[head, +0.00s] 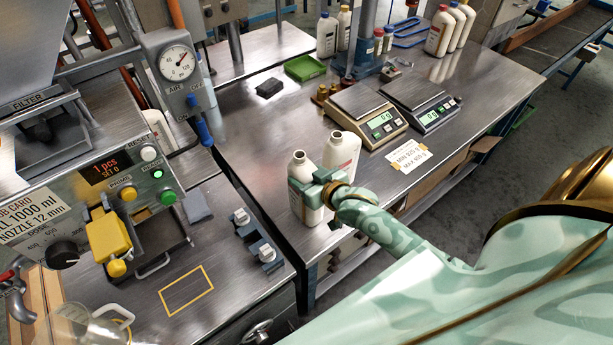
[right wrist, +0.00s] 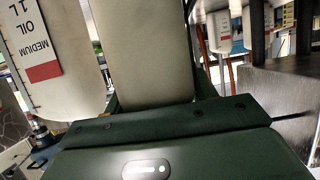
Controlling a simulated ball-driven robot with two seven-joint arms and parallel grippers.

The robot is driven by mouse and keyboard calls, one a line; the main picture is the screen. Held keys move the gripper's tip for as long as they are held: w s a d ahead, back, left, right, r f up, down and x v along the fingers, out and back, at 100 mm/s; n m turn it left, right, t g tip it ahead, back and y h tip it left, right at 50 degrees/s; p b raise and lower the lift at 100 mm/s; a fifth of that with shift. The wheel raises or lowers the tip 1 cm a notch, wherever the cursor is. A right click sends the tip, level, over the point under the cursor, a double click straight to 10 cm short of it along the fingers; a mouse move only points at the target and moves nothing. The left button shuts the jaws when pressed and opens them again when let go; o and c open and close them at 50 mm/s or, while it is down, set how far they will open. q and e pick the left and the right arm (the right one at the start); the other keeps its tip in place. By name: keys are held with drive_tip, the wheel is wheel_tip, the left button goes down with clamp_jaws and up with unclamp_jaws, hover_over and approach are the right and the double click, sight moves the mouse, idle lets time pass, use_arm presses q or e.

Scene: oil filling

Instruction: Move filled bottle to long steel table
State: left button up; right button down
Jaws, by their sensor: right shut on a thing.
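My right gripper (head: 316,184) is shut around a white, uncapped bottle (head: 300,166) at the near left corner of the long steel table (head: 262,138). The bottle looks upright; whether its base touches the table is hard to tell. In the right wrist view the held bottle (right wrist: 140,50) fills the middle as a plain pale wall between the fingers. A second white bottle (head: 343,150) stands just behind and right of it. It also shows in the right wrist view (right wrist: 60,90) at the left, with a medium oil label. My left gripper is out of view.
Two scales (head: 368,112) stand right of the bottles, with a paper sign (head: 408,156) in front. A green tray (head: 305,68) and a black block (head: 269,88) lie farther back. The filling machine (head: 110,190) and its yellow-outlined bench (head: 186,291) are left, across a dark gap.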

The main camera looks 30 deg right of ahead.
drive_tip(key=shift+r, duration=0.1)
drive_tip(key=shift+c, duration=2.4)
unclamp_jaws()
